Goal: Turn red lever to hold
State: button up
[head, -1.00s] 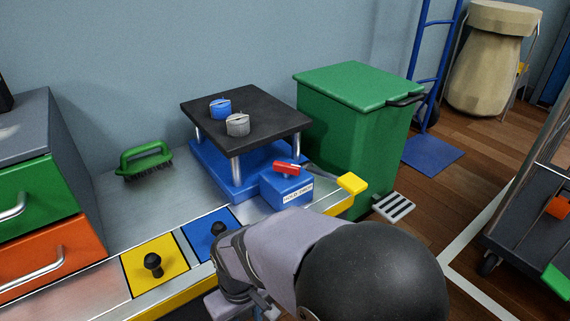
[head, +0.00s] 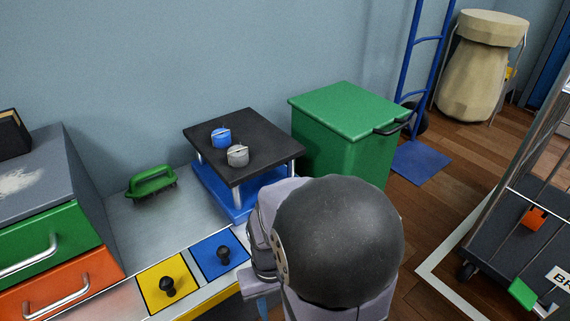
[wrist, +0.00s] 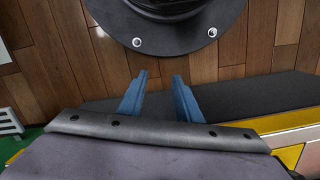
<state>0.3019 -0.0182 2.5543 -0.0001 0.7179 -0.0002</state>
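The red lever and its labelled blue block are hidden behind my arm in the head view, and neither shows in the wrist view. The black-topped stand (head: 262,137) is in the middle of the head view, with a blue knob (head: 221,138) and a grey knob (head: 237,157) on top. Its blue base (head: 232,207) is partly covered by my arm. In the wrist view my gripper (wrist: 160,76) is open, its two blue fingers apart with nothing between them. Wooden floor and a dark strip show beyond the fingers.
A green bin (head: 345,125) stands right of the stand. A green brush (head: 152,183) lies on the metal bench at left. Black knobs stand on a yellow panel (head: 153,293) and a blue panel (head: 213,268) at the front. A drawer unit (head: 45,235) is at far left.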

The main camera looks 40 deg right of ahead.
jog(key=w+d+r+m+t+y+p, duration=0.1)
jog(key=w+d+r+m+p, duration=0.15)
jog(key=d+r+p, duration=0.5)
jog(key=w+d+r+m+y+p, duration=0.1)
jog(key=d+r+m+p, duration=0.35)
jog(key=r+p, duration=0.6)
jog(key=w+d+r+n+t, duration=0.2)
jog(key=w+n, duration=0.4)
jog(key=n, duration=0.2)
jog(key=w+d+r+n+t, duration=0.2)
jog(key=w+n, duration=0.3)
jog(key=n, duration=0.4)
jog(key=shift+w+d, duration=0.4)
jog(key=shift+d, duration=0.35)
jog(key=shift+f, duration=0.1)
jog(key=shift+b+x, duration=1.1)
jog(key=shift+x, duration=2.45)
jog(key=shift+a, duration=0.1)
